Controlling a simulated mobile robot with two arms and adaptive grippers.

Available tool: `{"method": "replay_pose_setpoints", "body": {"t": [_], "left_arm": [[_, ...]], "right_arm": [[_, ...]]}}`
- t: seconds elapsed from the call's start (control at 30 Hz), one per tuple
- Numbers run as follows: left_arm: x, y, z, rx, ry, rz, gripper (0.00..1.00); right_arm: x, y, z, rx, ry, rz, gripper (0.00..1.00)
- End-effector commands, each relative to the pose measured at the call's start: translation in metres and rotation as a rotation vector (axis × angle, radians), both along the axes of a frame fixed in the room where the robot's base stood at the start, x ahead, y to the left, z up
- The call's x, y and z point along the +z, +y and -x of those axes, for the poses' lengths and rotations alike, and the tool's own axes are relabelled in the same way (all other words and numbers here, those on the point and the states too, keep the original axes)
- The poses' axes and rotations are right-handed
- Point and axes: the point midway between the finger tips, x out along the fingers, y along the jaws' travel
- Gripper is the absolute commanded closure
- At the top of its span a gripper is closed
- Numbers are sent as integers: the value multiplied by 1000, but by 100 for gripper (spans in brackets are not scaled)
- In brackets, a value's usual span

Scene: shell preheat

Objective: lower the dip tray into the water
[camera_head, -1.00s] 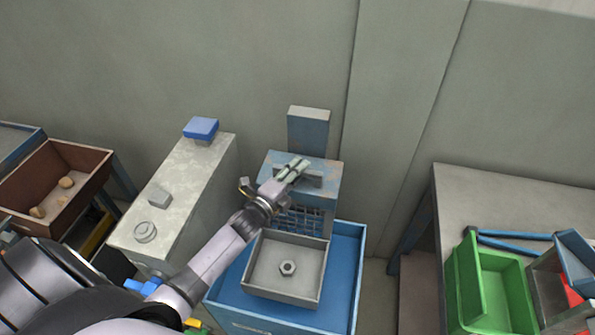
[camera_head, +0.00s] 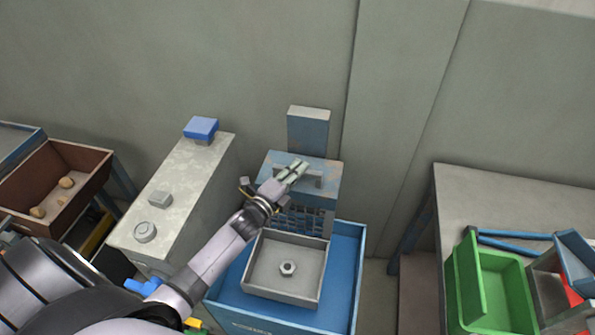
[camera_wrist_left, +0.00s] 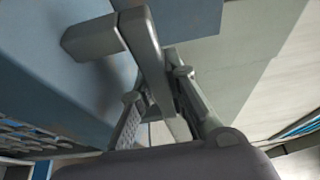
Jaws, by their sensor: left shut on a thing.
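A worn blue block (camera_head: 322,192) with a grey bar handle (camera_head: 311,177) on it stands in front of an upright post. My left gripper (camera_head: 295,171) is at this handle. In the left wrist view its two fingers (camera_wrist_left: 158,100) are closed about the grey handle bar (camera_wrist_left: 143,45). A mesh part (camera_head: 303,218) shows under the block's front. A grey square tray (camera_head: 263,263) with a hex nut (camera_head: 288,268) in it sits in front of the mesh, within a blue tub (camera_head: 342,300). No water surface can be made out. My right gripper is not in view.
A grey cabinet (camera_head: 185,188) with a blue-capped button (camera_head: 201,127) stands left of the tub. A brown crate (camera_head: 88,185) is farther left. A bench (camera_head: 455,200) with a green bin (camera_head: 500,285) is at the right. The wall is close behind the post.

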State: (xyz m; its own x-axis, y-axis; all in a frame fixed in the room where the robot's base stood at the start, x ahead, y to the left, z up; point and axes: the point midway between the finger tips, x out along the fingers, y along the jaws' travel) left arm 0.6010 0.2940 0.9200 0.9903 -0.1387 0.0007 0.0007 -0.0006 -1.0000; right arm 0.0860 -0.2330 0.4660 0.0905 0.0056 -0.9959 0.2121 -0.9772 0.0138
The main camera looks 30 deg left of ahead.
Motion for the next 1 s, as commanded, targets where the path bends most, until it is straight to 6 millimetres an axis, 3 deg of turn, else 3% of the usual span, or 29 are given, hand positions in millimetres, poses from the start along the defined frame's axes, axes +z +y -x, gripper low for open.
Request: {"method": "replay_pose_setpoints", "body": {"t": [0.17, 0.37, 0.8, 1.0], "left_arm": [[-8, 0, 1, 1, 4, -3, 100], [-33, 0, 1, 1, 9, -2, 100], [-127, 0, 1, 2, 10, -2, 100], [-161, 0, 1, 1, 8, -2, 100]], "right_arm": [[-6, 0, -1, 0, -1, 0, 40], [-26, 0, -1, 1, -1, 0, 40], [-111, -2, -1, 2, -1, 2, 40], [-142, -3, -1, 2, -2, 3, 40]]}}
